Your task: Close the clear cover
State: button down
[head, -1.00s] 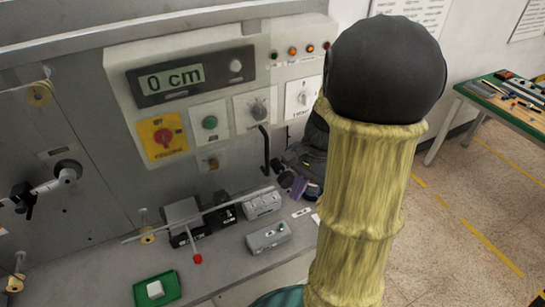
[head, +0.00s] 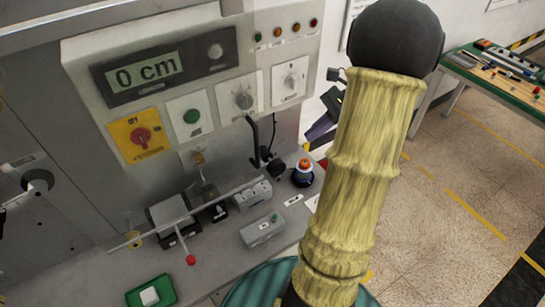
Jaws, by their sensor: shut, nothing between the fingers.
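I cannot make out the clear cover for certain in the head view. The grey control panel (head: 75,85) carries a "0 cm" display, a red knob on a yellow plate (head: 142,137), a green button (head: 191,116) and two dial plates. My gripper (head: 319,129) is partly visible, dark with a purple part, just right of the panel's lower right corner. It is shut and holds nothing visible. My yellow-sleeved arm hides part of it and what lies behind.
A small round device with an orange top (head: 303,173) stands on the bench below my gripper. Black bent levers (head: 254,142) hang under the panel. Grey switch boxes (head: 262,230), a red-tipped lever (head: 190,259) and a green tray (head: 150,292) are on the bench.

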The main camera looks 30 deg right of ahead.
jog(key=a+r+p+x, duration=0.1)
jog(key=p+x, duration=0.2)
jog(key=x, duration=0.9)
jog(key=shift+w+a+r, duration=0.2)
jog(key=shift+w+a, duration=0.15)
jog(key=shift+a, duration=0.05)
jog(key=shift+a, duration=0.1)
